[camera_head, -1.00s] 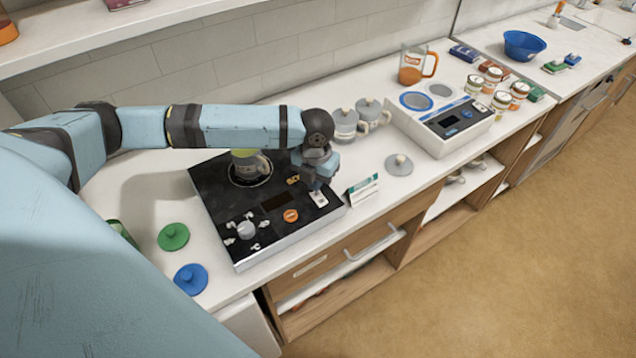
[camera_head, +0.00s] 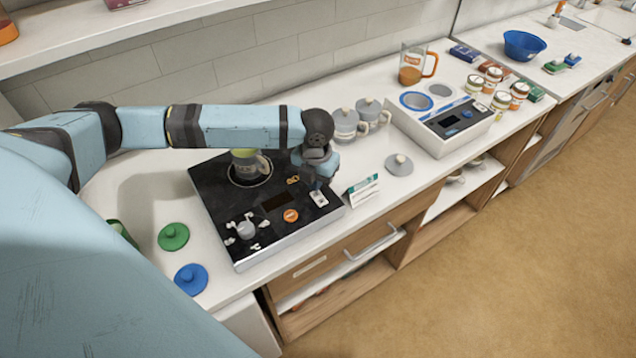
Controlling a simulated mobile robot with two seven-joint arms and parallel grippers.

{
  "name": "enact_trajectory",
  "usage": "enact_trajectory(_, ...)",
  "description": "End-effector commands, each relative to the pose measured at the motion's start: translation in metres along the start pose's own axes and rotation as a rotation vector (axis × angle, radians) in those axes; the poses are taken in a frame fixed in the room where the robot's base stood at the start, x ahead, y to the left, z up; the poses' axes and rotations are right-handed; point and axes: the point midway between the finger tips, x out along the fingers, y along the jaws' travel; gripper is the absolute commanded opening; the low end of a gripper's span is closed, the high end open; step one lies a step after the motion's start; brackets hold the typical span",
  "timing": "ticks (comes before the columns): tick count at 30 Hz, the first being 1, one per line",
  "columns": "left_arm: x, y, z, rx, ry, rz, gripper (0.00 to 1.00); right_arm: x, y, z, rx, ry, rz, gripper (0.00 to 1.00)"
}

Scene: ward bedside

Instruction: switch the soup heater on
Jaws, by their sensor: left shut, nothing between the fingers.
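The soup heater, a black slab with a silver front edge (camera_head: 265,222), lies on the white counter. On its top are an orange button (camera_head: 291,216), a grey knob (camera_head: 246,230), a dark display and a white rocker switch (camera_head: 319,198) near its right front corner. A green-topped cup with a handle (camera_head: 249,164) stands in its round well. My left gripper (camera_head: 314,184) points down just above the white switch, shut and empty. Whether its tips touch the switch I cannot tell. My right gripper is not in view.
A small white and green card (camera_head: 362,189) stands just right of the heater. Grey lidded mugs (camera_head: 345,124) and a loose grey lid (camera_head: 399,164) are beyond it. A second white appliance (camera_head: 449,121) stands further right. Green (camera_head: 173,237) and blue (camera_head: 191,279) lids lie at left.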

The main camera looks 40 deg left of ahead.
Motion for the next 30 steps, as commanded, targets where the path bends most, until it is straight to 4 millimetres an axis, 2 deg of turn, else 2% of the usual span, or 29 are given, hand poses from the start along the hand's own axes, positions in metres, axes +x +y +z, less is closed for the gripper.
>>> enact_trajectory(30,0.0075,-0.0001,-0.0001,0.0,0.001,0.0,0.0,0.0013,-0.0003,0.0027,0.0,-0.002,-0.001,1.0)
